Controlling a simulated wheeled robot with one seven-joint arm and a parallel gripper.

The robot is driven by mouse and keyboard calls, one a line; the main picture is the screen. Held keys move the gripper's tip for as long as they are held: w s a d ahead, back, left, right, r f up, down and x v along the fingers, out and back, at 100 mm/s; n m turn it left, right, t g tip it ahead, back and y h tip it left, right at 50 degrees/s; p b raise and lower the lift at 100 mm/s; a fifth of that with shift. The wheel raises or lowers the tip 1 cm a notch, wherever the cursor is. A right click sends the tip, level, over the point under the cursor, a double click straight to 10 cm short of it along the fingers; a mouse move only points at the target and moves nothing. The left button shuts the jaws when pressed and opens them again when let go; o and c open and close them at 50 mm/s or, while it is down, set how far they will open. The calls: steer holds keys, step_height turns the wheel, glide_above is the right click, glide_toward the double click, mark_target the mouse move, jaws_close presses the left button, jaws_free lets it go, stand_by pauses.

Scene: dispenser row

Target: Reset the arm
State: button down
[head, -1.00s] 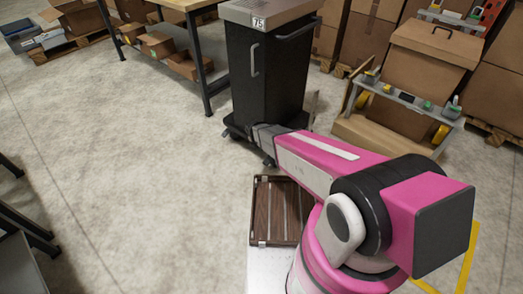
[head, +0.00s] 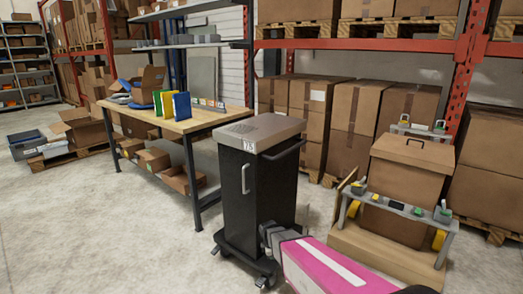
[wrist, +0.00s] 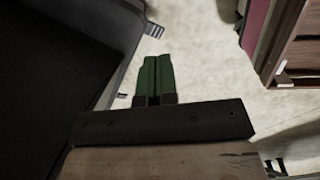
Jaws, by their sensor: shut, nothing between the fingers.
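My gripper (wrist: 157,58) shows in the wrist view as two green fingers side by side, closed together with nothing between them. The dark gripper body lies below them. In the head view my pink arm reaches from the bottom edge toward the foot of a black cabinet (head: 255,190) on casters. The arm's grey end is beside the cabinet's lower right; the fingers cannot be made out there. In the wrist view a large dark surface with a grey rim (wrist: 112,72) fills the left, close to the fingers. I cannot tell if they touch.
A workbench (head: 190,122) with coloured binders stands left of the cabinet. A wooden stand with a cardboard box (head: 408,165) is at the right. Boxed pallet racks line the back. A brown slatted wooden thing (wrist: 302,45) is right in the wrist view. Floor at left is open.

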steer(key=s+d+r+m, duration=0.5)
steer(key=d+r+m, duration=0.1)
steer(key=r+m, duration=0.2)
steer(key=s+d+r+m+g+y, duration=0.1)
steer(key=s+d+r+m, duration=0.5)
steer(key=m, duration=0.4)
step_height(320, 180, up, 2)
steer(key=shift+d+r+y, duration=0.25)
steer(key=shift+d+y, duration=0.05)
steer(key=shift+d, duration=0.4)
steer(key=shift+s, duration=0.1)
